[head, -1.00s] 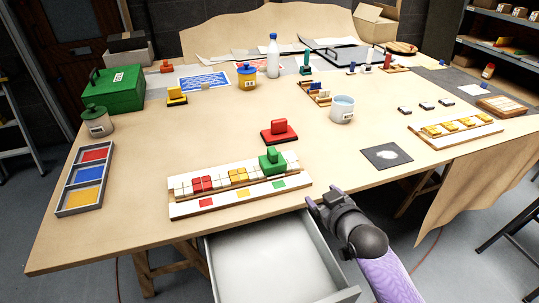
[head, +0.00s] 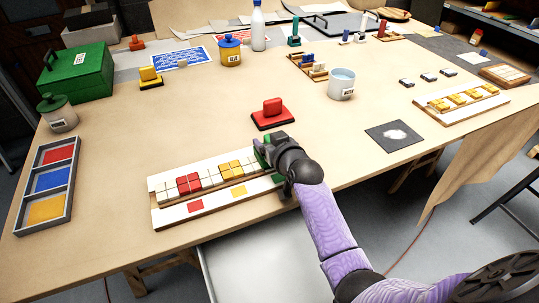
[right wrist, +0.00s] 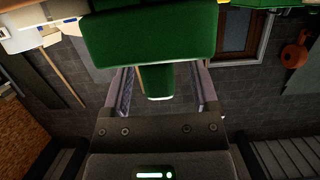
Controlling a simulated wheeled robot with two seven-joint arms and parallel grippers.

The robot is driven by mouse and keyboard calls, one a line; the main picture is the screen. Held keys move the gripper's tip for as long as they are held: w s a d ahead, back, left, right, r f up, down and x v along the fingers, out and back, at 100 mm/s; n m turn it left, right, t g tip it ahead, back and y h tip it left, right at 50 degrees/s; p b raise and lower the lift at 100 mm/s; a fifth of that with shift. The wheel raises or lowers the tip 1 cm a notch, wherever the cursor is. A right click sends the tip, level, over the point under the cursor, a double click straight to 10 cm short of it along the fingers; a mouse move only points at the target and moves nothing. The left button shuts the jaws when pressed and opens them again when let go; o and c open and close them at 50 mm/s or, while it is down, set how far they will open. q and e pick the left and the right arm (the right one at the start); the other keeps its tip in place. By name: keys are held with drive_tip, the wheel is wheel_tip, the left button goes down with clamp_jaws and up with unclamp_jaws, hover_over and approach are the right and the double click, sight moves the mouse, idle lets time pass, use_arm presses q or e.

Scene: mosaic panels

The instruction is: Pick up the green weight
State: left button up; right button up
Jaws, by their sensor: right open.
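The green weight (right wrist: 150,35) fills the top of the right wrist view, with its handle (right wrist: 156,80) reaching down between my fingers. In the head view it is mostly hidden behind my right gripper (head: 275,155), at the right end of the white tile panel (head: 167,216); only slivers of green show. My right gripper (right wrist: 162,85) is open, its fingers on either side of the handle, with gaps visible. My left gripper is not in view.
A red weight (head: 272,114) stands just behind the panel. A grey-walled tray (head: 69,205) lies at the left. A dark square mat (head: 395,136) lies to the right. An open drawer (head: 260,262) juts out below the table's front edge.

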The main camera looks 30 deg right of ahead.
clamp_jaws()
idle(0.3)
idle(1.1)
